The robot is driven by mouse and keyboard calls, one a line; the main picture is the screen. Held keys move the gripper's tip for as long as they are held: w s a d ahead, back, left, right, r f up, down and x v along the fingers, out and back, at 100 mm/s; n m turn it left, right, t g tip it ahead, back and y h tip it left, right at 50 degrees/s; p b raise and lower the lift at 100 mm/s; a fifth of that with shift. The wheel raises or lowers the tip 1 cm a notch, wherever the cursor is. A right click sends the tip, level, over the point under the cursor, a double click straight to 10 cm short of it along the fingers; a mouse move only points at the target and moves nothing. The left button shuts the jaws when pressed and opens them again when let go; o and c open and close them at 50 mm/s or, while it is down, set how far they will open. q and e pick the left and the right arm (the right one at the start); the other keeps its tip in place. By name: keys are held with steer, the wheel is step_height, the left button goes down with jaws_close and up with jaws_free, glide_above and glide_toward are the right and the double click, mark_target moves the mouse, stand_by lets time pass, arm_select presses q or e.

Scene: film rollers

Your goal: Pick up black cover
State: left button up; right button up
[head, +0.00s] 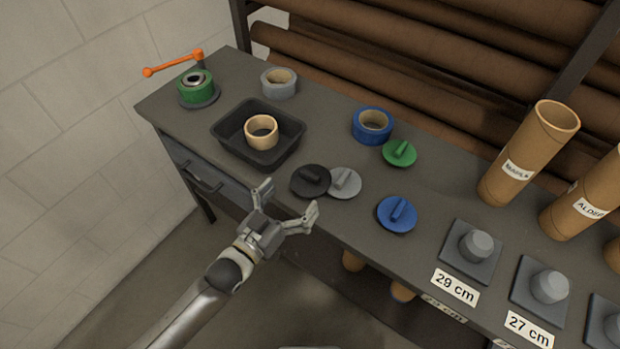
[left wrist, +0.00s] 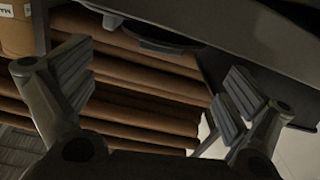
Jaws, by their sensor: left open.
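The black cover (head: 308,182) is a round disc with a raised grip bar. It lies on the workbench (head: 330,130) near its front edge, touching or just overlapping the grey cover (head: 346,184) at its right. My left gripper (head: 289,202) is open and empty, just in front of the black cover and apart from it, its fingers pointing towards it. The left wrist view shows both spread fingers with nothing between the pads (left wrist: 156,88). A dark rounded shape at its top may be the black cover. My right gripper is not in view.
A black tray (head: 228,142) holding a tan roll (head: 261,130) stands left of the covers. A blue cover (head: 397,216) and green cover (head: 399,154) lie to the right, with blue tape (head: 372,124) behind. Cardboard tubes (head: 528,155) stand further right.

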mark_target(308, 176)
arm_select(q)
steer(key=shift+p+x, duration=0.6)
steer(key=shift+x, duration=3)
steer(key=shift+a+r, duration=0.1)
steer(key=c, duration=0.8)
steer(key=shift+o, duration=0.2)
steer(key=shift+r, duration=0.1)
